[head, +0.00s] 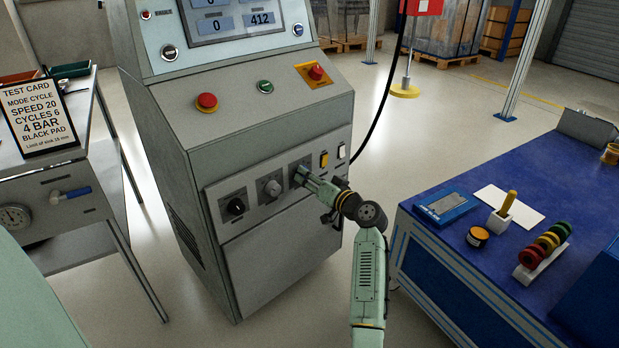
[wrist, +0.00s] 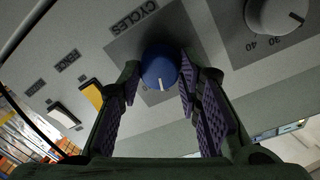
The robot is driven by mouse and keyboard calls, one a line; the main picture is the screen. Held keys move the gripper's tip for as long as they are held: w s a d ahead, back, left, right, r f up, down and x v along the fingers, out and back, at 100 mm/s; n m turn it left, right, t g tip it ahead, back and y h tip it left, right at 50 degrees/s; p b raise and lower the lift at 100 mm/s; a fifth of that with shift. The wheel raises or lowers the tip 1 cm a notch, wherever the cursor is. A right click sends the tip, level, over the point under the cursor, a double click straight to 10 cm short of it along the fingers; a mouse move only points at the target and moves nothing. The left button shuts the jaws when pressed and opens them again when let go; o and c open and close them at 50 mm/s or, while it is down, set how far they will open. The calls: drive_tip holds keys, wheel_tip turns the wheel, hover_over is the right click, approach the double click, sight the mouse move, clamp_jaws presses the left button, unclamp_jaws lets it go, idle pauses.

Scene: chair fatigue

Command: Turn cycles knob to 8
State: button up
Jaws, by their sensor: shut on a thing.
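The cycles knob (wrist: 158,67) is round and blue, on a grey plate lettered CYCLES in the wrist view. Its white pointer mark faces the bottom of that view; the scale numbers around it are hidden or unreadable. My gripper (wrist: 158,79) has its two padded fingers on either side of the knob, shut on it. In the head view my gripper (head: 303,178) reaches the rightmost of three knob plates on the machine's front panel, and it hides the cycles knob there.
A grey knob (head: 272,188) and a black knob (head: 236,206) sit left of my gripper. A yellow switch (head: 324,159) and a white switch (head: 341,151) are close on its right. The test card (head: 32,112) reads CYCLES 6. A blue bench (head: 420,232) stands right of my arm.

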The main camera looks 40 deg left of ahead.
drive_tip(key=o, duration=1.1)
drive_tip(key=shift+o, duration=0.2)
drive_tip(key=v, duration=1.2)
